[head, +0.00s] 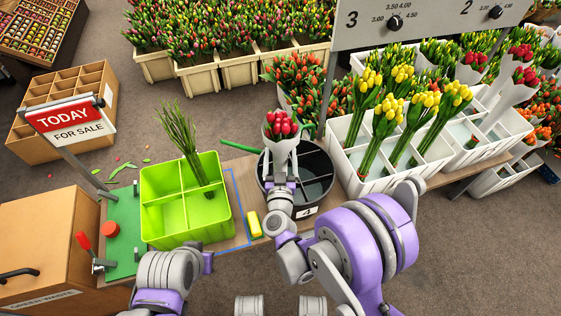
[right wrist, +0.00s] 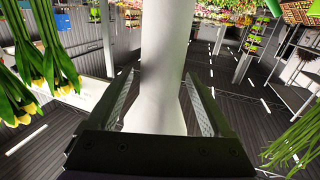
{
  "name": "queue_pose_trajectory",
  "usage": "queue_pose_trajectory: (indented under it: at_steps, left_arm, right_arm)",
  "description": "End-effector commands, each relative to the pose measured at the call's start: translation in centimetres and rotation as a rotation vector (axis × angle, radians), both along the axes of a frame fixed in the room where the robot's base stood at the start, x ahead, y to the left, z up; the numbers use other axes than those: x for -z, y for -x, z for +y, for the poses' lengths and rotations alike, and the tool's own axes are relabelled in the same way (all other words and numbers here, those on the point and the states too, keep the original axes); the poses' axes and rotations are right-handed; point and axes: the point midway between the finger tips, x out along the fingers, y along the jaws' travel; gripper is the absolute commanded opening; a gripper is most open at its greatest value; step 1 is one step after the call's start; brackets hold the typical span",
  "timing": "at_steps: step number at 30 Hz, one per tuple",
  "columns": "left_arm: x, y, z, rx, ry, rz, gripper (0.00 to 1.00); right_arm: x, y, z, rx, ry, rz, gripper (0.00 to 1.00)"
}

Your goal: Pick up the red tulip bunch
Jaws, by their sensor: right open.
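The red tulip bunch (head: 281,124) stands in white wrapping over the black round bucket (head: 318,157). My right gripper (head: 280,172) is at the lower part of the wrapping, on the near side. In the right wrist view the white wrapping (right wrist: 162,60) runs upright between the two fingers of my right gripper (right wrist: 160,112). The fingers are open, with a narrow gap on each side. The lower end of the bunch is hidden behind my right arm in the head view. My left arm shows at the lower left, but its gripper is not visible.
A white divided crate (head: 400,178) with yellow tulips stands just right of the bucket. A lime-green divided bin (head: 185,225) with green stems is on the left. A yellow block (head: 254,224) lies on the bench between. A price board (head: 425,20) rises behind.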

Motion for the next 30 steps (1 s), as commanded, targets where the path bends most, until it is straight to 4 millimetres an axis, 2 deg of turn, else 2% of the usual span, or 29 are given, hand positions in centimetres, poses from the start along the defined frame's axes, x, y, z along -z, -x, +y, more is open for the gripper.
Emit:
queue_pose_trajectory:
  at_steps: [3,9,23,30]
  left_arm:
    - [-0.01,0.00,0.00,0.000,0.000,0.000,0.00]
    - [-0.01,0.00,0.00,0.000,0.000,0.000,0.00]
    - [-0.01,0.00,0.00,0.000,0.000,0.000,0.00]
    - [-0.01,0.00,0.00,0.000,0.000,0.000,0.00]
  right_arm:
    - [0.00,-0.64,-0.06,0.001,0.000,0.000,0.85]
    - [0.00,-0.64,-0.03,0.000,0.000,0.000,0.85]
    - [0.00,-0.62,-0.02,0.000,0.000,0.000,0.02]
    - [-0.02,-0.61,-0.02,0.000,0.000,-0.001,0.00]
